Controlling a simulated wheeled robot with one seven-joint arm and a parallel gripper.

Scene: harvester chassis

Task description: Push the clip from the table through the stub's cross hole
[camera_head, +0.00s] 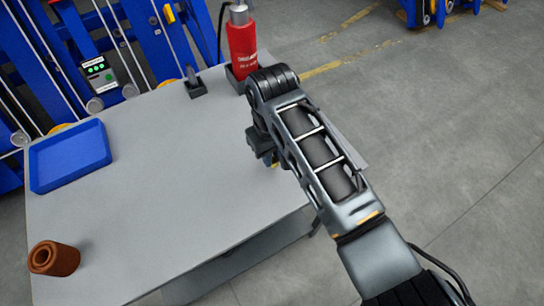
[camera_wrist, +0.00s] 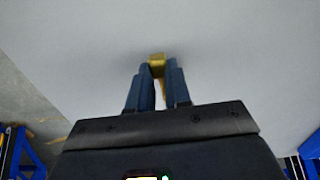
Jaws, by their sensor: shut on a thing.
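In the wrist view my gripper (camera_wrist: 157,72) points at the grey table top, its two blue fingers close together. A small yellow-gold clip (camera_wrist: 156,60) is held between the fingertips and sticks out a little beyond them. In the head view my gripper (camera_head: 265,150) is over the right edge area of the table (camera_head: 170,180), mostly hidden by my arm. I cannot make out a stub with a cross hole in either view.
On the table are a blue tray (camera_head: 70,157), a brown hollow cylinder (camera_head: 54,258), a small dark holder (camera_head: 195,86) and a red bottle-like tool (camera_head: 241,48). Blue chassis frames (camera_head: 95,45) stand behind the table. The table's middle is clear.

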